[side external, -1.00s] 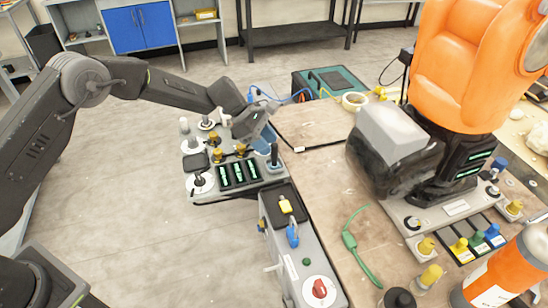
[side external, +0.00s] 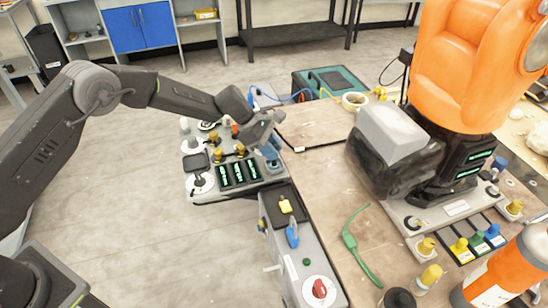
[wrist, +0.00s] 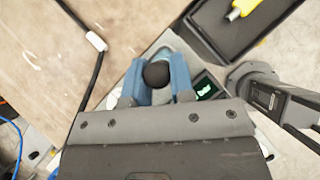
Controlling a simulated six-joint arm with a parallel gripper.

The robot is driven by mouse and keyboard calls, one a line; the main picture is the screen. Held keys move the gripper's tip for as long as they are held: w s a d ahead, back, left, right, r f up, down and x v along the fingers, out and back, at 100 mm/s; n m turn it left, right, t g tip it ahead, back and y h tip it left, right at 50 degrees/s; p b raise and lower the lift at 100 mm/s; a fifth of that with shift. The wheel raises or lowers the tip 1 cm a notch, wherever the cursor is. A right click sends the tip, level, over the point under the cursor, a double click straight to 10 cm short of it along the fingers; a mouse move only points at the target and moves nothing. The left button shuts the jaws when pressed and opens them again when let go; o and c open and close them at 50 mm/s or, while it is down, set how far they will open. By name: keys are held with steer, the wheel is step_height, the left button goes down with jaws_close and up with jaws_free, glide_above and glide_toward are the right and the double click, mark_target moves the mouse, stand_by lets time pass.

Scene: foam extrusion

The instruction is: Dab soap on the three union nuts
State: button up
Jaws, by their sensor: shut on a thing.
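My gripper (side external: 271,150) is at the right edge of the grey control panel (side external: 205,188), with its blue fingers pointing down. In the wrist view the blue fingers stand on both sides of a black-knobbed lever (wrist: 156,74) and are shut on it. The lever's lower part is hidden. Three brass-coloured fittings, possibly the union nuts, stand on the panel left of my gripper: a rear one (side external: 214,138), a front-left one (side external: 217,155) and a right one (side external: 240,151). I cannot make out any soap or soap applicator for sure.
Green-lit displays (side external: 239,173) sit on the panel's front. A grey box (side external: 297,268) with a red knob (side external: 319,288), a yellow-topped part (side external: 285,206) and a blue part (side external: 292,234) stands nearer. A large orange machine (side external: 455,70) stands on the wooden table (side external: 335,185) at right.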

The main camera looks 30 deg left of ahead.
jaws_close()
steer(key=shift+r, duration=2.4)
steer(key=w+a+r, duration=0.1)
steer(key=a+r, duration=0.1)
steer(key=a, duration=0.8)
steer(key=r+m+t+y, duration=0.1)
steer(key=y, duration=0.1)
glide_above(212, 137)
steer(key=shift+f, duration=2.15)
steer(key=shift+f, duration=0.45)
steer(key=shift+r, duration=0.15)
